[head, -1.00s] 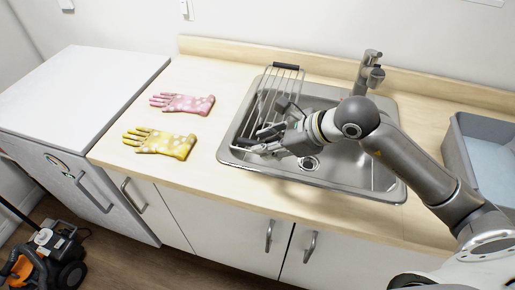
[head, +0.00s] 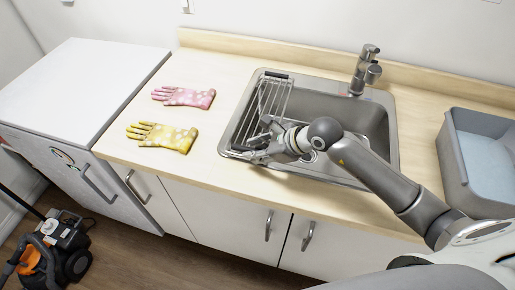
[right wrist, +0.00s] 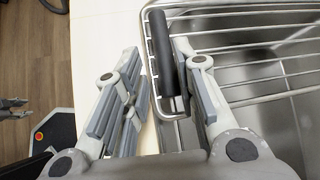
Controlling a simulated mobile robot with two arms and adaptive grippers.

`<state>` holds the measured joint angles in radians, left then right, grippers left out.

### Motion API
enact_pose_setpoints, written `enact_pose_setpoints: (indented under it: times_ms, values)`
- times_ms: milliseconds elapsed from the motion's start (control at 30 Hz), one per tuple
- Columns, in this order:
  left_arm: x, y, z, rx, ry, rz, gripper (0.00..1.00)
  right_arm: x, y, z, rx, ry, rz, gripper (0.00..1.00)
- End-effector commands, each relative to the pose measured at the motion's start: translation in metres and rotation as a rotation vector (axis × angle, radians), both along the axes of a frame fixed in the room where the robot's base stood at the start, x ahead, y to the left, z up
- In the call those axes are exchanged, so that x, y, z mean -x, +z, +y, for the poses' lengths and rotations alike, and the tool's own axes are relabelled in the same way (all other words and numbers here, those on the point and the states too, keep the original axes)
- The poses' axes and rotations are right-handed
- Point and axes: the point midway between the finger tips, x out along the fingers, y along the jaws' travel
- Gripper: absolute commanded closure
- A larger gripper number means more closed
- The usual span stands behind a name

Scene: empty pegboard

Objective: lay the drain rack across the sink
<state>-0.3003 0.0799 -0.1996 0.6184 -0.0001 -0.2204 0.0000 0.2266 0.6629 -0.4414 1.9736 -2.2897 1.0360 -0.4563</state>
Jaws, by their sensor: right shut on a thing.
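The drain rack (head: 272,97), a silver wire frame with black end grips, spans the left part of the steel sink (head: 393,150) from back to front. Its far grip is at the back rim and its near end is at the front rim. I cannot tell whether it touches the rim everywhere. My right gripper (head: 258,151) is shut on the rack's near end. In the right wrist view the black grip (right wrist: 161,48) lies between the fingers, beside the right one.
Pink (head: 184,97) and yellow (head: 162,136) dotted gloves lie on the counter left of the sink. The faucet (head: 366,70) stands behind the basin. A grey tub (head: 453,150) stands to the right. The counter between gloves and sink is clear.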

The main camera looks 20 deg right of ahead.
Motion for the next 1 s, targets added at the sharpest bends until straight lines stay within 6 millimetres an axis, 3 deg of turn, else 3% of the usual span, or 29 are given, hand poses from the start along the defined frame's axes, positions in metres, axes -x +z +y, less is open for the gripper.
enact_pose_setpoints:
  times_ms: [333,367,500,833,1000]
  values:
    - [-0.001,-0.013,0.000,0.000,0.000,-0.002,0.60,0.000,-0.011,0.000,0.000,0.001,-0.003,1.00]
    - [-0.001,-0.011,0.000,0.000,0.000,-0.002,0.60,0.000,-0.010,0.000,0.000,0.001,0.001,0.69]
    - [-0.001,-0.010,-0.001,0.001,0.000,-0.003,0.60,0.000,-0.009,0.000,-0.001,0.000,0.001,0.52]
    - [-0.001,-0.009,-0.001,0.002,0.000,-0.003,0.60,0.000,-0.008,0.000,-0.001,0.000,0.001,0.52]
    - [-0.001,0.004,-0.001,0.002,0.000,-0.003,0.60,0.000,0.004,0.000,-0.001,0.000,0.001,0.52]
